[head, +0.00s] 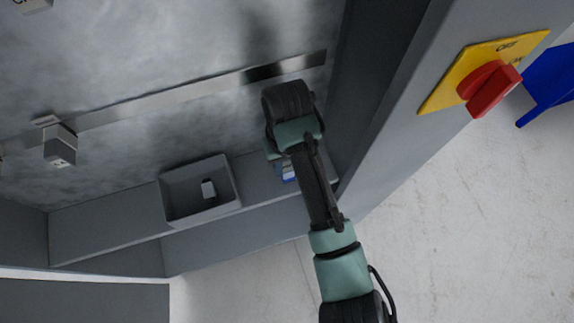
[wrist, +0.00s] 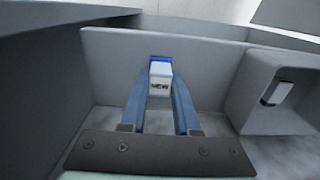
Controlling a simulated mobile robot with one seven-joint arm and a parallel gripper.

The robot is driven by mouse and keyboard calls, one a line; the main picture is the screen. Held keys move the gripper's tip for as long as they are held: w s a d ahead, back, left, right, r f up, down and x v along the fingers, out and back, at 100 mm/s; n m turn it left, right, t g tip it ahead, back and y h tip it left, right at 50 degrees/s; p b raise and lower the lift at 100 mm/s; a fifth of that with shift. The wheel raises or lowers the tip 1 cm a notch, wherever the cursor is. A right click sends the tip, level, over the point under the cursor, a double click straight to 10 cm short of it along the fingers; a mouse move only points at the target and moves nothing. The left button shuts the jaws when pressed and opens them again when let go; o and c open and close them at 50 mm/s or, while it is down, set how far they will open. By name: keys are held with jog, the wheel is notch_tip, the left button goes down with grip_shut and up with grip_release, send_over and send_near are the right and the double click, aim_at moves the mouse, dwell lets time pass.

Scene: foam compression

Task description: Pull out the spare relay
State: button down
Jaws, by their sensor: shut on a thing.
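A white block marked "NEW" (wrist: 160,84), which looks like the spare relay, is between the two blue-grey fingers of my gripper (wrist: 161,72) in the wrist view. The gripper is shut on it. A bright blue patch shows directly behind the block's top edge, against the grey wall. I cannot tell whether the block is still seated in something there. In the head view, my arm reaches over the ledge and hides most of the gripper. A small blue and white bit (head: 288,172) shows beside the arm.
A grey open bin (head: 168,202) on the ledge holds a small light block (head: 208,188); the bin also shows right of the gripper in the wrist view (wrist: 243,95). A metal rail (head: 180,101) with a grey module (head: 60,150) crosses the panel. A red switch (head: 488,88) sits right.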

jog(key=shift+r, duration=0.1)
jog(key=shift+r+p, duration=2.95)
jog(key=shift+p, duration=0.2)
jog(key=shift+f, duration=0.1)
